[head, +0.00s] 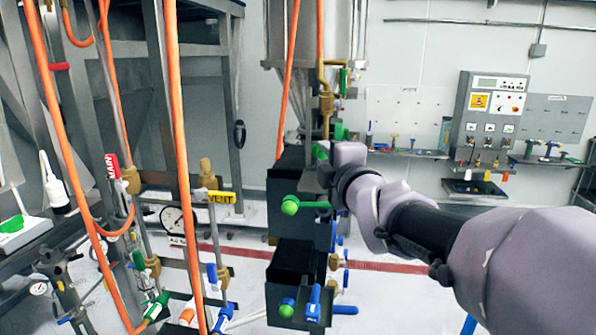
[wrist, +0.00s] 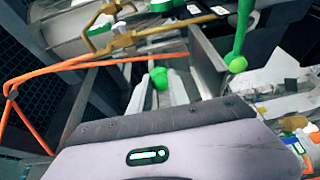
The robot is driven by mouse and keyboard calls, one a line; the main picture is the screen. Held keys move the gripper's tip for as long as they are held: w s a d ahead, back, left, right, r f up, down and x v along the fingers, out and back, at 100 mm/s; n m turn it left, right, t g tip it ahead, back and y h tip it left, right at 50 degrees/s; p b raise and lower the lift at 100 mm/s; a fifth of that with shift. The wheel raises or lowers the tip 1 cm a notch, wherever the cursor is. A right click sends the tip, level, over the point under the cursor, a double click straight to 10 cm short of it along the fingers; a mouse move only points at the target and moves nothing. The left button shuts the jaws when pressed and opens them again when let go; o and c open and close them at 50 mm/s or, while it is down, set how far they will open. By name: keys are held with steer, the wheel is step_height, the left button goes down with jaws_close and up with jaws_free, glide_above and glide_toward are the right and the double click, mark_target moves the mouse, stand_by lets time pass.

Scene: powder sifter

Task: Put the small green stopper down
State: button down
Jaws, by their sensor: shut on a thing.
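The small green stopper (wrist: 158,77) shows in the wrist view as a round green knob between the tips of two pale fingers. My gripper (wrist: 159,90) is shut on it and holds it up. In the head view my arm reaches in from the right, and its wrist (head: 348,155) is in front of the sifter's dark upper box. The fingers are mostly hidden there, and I cannot clearly tell the stopper from other green parts nearby.
A green ball-ended lever (wrist: 237,64) is close to the right of my gripper; it also shows in the head view (head: 290,204). Dark boxes (head: 293,262) stand below. Orange hoses (head: 180,150) hang at left. A wall shelf (head: 408,152) holds small tools at the back.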

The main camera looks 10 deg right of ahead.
steer(key=shift+s+f, duration=0.25)
steer(key=shift+f, duration=1.05)
steer(key=shift+w+f, duration=0.15)
steer(key=shift+w, duration=0.35)
steer(key=shift+s+f, duration=0.15)
steer(key=shift+s, duration=0.2)
steer(key=shift+w+f+b, duration=0.2)
steer(key=shift+f+b, duration=0.1)
steer(key=shift+b, duration=0.35)
steer(key=shift+f, duration=0.1)
steer(key=shift+s, duration=0.1)
steer(key=c, duration=1.5)
jaws_free()
